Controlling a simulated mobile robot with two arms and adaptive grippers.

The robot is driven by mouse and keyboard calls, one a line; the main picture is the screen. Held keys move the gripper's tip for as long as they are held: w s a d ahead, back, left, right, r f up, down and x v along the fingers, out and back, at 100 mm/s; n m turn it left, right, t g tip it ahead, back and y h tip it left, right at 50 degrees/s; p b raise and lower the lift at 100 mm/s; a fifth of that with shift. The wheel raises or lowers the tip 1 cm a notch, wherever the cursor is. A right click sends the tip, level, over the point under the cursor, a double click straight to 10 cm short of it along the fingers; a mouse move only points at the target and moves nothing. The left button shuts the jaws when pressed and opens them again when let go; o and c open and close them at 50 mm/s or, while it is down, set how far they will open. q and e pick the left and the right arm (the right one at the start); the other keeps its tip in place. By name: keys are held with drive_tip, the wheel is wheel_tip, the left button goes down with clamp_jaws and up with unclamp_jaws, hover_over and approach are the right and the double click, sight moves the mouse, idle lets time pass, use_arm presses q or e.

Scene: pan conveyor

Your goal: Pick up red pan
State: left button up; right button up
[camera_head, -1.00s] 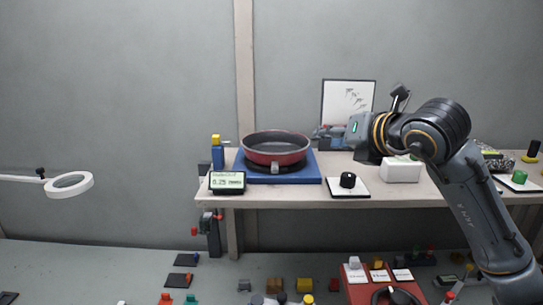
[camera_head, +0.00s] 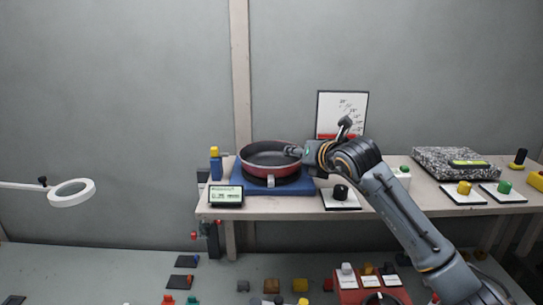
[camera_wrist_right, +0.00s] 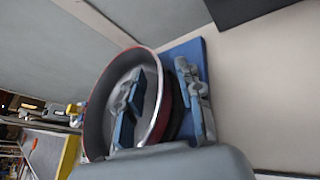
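The red pan (camera_head: 262,173) has a dark grey inside and sits on a blue base (camera_head: 228,177) on the shelf table. My right gripper (camera_head: 284,166) has reached the pan's right side. In the right wrist view the pan (camera_wrist_right: 96,122) shows large, and my right gripper (camera_wrist_right: 161,92) is open across its wall. One finger is inside the pan and the other is outside it, above the blue base (camera_wrist_right: 197,50). Gaps show between the fingers and the wall. My left gripper is not in view.
The shelf table (camera_head: 415,197) holds a small display (camera_head: 226,196) and a black knob on a white plate (camera_head: 341,193) in front of the base. A speckled slab (camera_head: 455,163) lies at the right. A white ring (camera_head: 73,193) hangs at left. Several small objects lie on the lower surface.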

drive_tip(key=shift+w+a+f, duration=0.2)
drive_tip(key=shift+w, duration=0.15)
drive_tip(key=shift+s, duration=0.1)
drive_tip(key=shift+c, duration=0.4)
clamp_jaws()
drive_tip(key=shift+r, duration=0.1)
